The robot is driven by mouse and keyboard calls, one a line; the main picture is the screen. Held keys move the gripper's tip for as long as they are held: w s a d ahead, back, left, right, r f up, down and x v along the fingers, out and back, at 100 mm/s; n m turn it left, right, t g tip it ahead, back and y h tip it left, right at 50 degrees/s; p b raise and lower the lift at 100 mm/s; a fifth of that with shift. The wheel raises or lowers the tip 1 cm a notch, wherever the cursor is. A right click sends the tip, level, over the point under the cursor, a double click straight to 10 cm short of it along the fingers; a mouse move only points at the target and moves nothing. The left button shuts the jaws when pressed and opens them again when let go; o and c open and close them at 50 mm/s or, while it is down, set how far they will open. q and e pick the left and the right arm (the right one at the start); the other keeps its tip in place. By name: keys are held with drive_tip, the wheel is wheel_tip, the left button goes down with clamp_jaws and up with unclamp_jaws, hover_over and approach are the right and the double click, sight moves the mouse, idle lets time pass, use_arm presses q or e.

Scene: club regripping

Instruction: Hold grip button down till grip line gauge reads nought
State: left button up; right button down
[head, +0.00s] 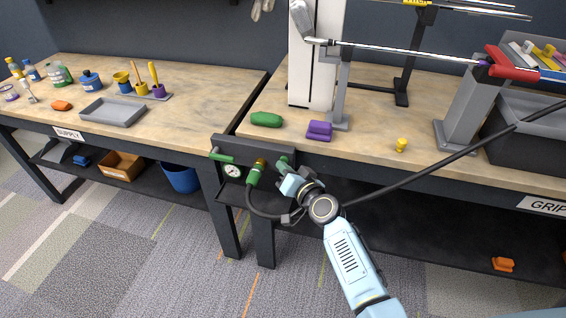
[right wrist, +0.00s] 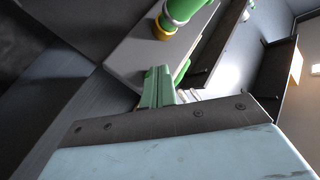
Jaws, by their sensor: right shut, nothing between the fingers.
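The gauge (head: 232,170) is a small white round dial on the dark panel (head: 272,151) at the bench's front edge; its reading is too small to make out. A green handle (head: 222,157) sits just above it. A green fitting with a brass end (head: 256,171) is right of the gauge; what looks like it shows at the top of the right wrist view (right wrist: 180,15). My right gripper (head: 284,162), with green fingers (right wrist: 158,88), is shut and empty, right of that fitting and close to the panel. I cannot make out the grip button. My left gripper is out of view.
A black hose (head: 430,165) runs from the fitting behind my right arm and up right. A golf club (head: 400,52) lies across grey stands above the bench. A green object (head: 267,119) and a purple block (head: 319,130) sit near the bench edge. The supply bench (head: 180,70) is left.

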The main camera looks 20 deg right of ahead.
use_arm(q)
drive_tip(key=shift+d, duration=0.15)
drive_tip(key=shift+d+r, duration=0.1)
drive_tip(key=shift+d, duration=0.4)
use_arm(e)
drive_tip(key=shift+s, duration=0.15)
use_arm(q)
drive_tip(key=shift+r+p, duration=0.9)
drive_tip(key=shift+p, duration=0.05)
use_arm(e)
drive_tip(key=s+a, duration=0.3)
drive_tip(key=s, duration=0.2)
drive_tip(key=shift+s+a, duration=0.2)
drive_tip(key=shift+a, duration=0.2)
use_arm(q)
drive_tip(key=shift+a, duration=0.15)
